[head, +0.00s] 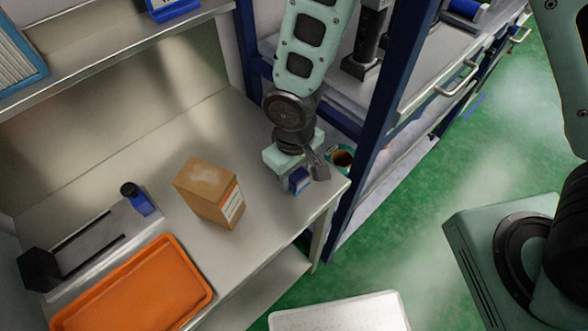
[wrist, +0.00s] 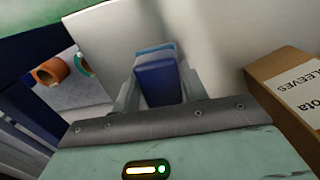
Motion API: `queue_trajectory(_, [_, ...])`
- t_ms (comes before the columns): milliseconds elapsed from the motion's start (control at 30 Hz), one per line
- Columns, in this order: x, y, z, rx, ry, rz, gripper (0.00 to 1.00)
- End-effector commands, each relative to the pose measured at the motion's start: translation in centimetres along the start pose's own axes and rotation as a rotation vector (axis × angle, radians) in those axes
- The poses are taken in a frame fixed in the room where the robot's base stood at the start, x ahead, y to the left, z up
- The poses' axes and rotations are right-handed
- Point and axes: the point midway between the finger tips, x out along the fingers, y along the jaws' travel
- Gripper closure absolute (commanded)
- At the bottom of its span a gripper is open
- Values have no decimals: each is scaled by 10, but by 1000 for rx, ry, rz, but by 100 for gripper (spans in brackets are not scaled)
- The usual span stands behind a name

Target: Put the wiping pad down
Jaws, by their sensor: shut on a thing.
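The wiping pad is a small blue block (head: 299,181) with a lighter blue layer. It is between the fingers of my gripper (head: 305,172), which is shut on it, near the right end of the steel bench (head: 262,215). In the wrist view the blue pad (wrist: 158,80) sits upright between the two fingers, its light blue layer at the far end. The bench top shows just beyond it. I cannot tell whether the pad touches the bench.
A cardboard sleeve box (head: 210,192) stands left of my gripper. An orange tray (head: 135,290) and a sleeve applicator (head: 90,245) lie further left.

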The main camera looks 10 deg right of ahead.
Motion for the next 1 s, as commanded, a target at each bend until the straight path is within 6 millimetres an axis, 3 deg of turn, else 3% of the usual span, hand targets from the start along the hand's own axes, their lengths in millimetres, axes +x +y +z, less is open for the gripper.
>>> queue_trajectory(133, [4,0,0,0,0,0,82])
queue_trajectory(167, [4,0,0,0,0,0,51])
queue_trajectory(233, [3,0,0,0,0,0,35])
queue_trajectory(667, [-7,0,-1,2,3,-1,35])
queue_trajectory(1000, [-73,0,-2,2,7,-1,35])
